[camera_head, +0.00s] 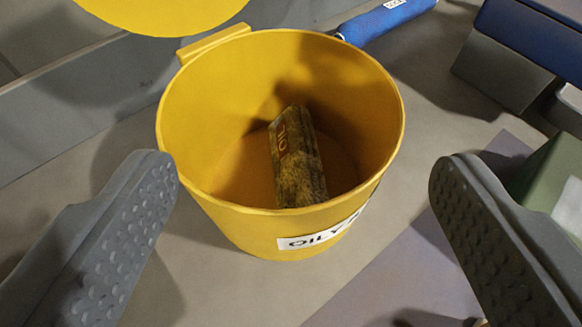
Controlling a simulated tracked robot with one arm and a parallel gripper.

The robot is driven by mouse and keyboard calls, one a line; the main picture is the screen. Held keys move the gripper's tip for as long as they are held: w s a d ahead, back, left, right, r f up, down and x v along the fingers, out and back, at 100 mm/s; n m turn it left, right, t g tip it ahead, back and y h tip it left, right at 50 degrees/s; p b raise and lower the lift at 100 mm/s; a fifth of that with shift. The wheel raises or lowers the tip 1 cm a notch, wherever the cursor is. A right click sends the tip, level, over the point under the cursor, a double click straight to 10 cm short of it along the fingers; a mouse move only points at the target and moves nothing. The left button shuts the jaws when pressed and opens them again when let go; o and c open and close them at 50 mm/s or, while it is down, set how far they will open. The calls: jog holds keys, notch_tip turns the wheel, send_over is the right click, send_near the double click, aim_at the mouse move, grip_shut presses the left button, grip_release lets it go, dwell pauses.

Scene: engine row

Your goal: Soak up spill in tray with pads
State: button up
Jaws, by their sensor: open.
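My gripper (305,185) is open and empty, with one grey dimpled finger on each side of the bin. The fingers are nearer to the camera than the bin, and I see nothing between them that they hold. No tray with a spill can be made out.
The bin's round yellow lid (165,8) is at the top left, by the hinge. A blue roll-like object (385,20) lies behind the bin. Dark grey and blue blocks (505,70) stand at the upper right. A green object (550,170) is behind the right finger.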

jog(key=v, duration=0.6)
jog(key=shift+s, duration=0.2)
jog(key=w+d+r+n+t+y, duration=0.1)
jog(key=d+r+y, duration=0.25)
jog(key=r, duration=1.15)
jog(key=d+r+n+t+y, duration=0.1)
jog(key=d+r+t+y, duration=0.2)
jog(key=r, duration=1.2)
jog(key=s+d+r+g+h, duration=0.1)
jog(key=s+d+r+h, duration=0.1)
jog(key=s+d+r, duration=0.4)
jog(key=s+d+r+g+h+b, duration=0.1)
jog(key=s+d+r+h, duration=0.2)
jog(key=s+d+r, duration=0.4)
jog(key=s+d, duration=0.2)
jog(key=d, duration=0.4)
jog(key=shift+s+d+r+m+b, duration=0.3)
jog(key=shift+s+d+r+m, duration=0.05)
jog(key=shift+m, duration=0.05)
